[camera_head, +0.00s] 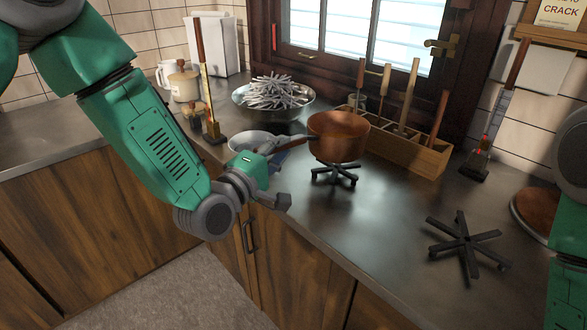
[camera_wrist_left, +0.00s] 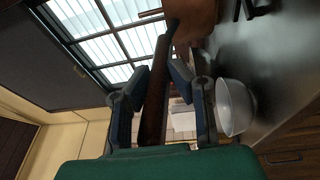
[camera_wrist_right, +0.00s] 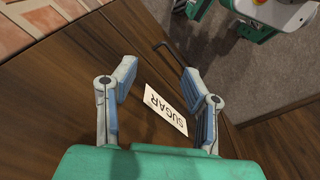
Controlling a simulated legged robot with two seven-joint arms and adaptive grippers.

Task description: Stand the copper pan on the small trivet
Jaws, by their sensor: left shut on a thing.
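The copper pan (camera_head: 338,137) is upright over the small dark trivet (camera_head: 334,176) on the counter. Its base is at or just above the trivet's top; I cannot tell whether they touch. My left gripper (camera_head: 280,152) is shut on the pan's handle, to the left of the pan. The left wrist view shows the dark handle (camera_wrist_left: 156,95) between the fingers, with the pan (camera_wrist_left: 196,18) beyond. My right gripper (camera_wrist_right: 160,74) is open and empty in the right wrist view; its fingers are outside the head view.
A larger trivet (camera_head: 467,243) lies to the right. A wooden rack (camera_head: 424,158) stands behind the pan. A bowl of metal pieces (camera_head: 272,98) and a pale bowl (camera_head: 249,141) are left of the pan. The counter in front of the pan is clear.

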